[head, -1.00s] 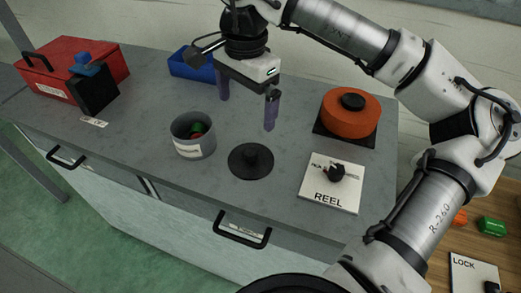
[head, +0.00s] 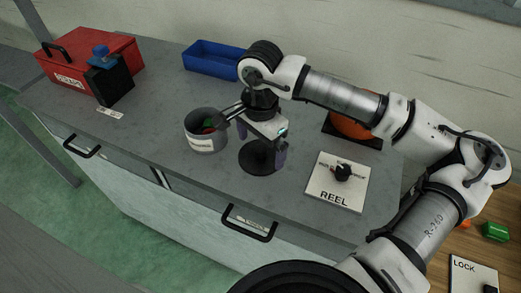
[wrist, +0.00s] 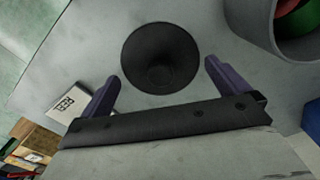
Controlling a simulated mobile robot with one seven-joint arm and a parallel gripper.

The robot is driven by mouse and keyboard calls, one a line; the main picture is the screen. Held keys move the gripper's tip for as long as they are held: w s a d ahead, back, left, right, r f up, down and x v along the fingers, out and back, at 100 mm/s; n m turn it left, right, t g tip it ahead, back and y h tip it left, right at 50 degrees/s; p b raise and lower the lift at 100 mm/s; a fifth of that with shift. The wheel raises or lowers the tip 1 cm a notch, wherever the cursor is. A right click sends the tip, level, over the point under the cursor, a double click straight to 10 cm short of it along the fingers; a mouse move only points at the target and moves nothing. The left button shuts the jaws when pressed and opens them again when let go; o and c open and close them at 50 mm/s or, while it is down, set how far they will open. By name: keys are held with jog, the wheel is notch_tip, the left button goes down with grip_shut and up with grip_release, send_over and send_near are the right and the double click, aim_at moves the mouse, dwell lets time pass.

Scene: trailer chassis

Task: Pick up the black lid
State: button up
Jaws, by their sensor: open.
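The black lid (head: 256,160) is a round dark disc with a raised centre knob, lying flat on the grey bench top. It shows whole in the wrist view (wrist: 160,57), just beyond my fingertips and between their lines. My gripper (head: 261,143) is open and empty, with purple fingers hanging above the lid; in the head view it hides part of the lid. In the wrist view the fingers (wrist: 162,80) stand wide apart on either side, and neither clearly touches the lid.
A grey pot (head: 206,142) with red and green things inside stands left of the lid. The REEL board (head: 322,190) lies to the right, an orange reel (head: 350,127) behind it. A blue bin (head: 211,63) and red toolbox (head: 117,57) stand at the back and left.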

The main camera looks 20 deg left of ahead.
jog(key=shift+f, duration=0.8)
jog(key=shift+c, duration=0.4)
jog(key=c, duration=0.5)
jog(key=shift+r, duration=0.15)
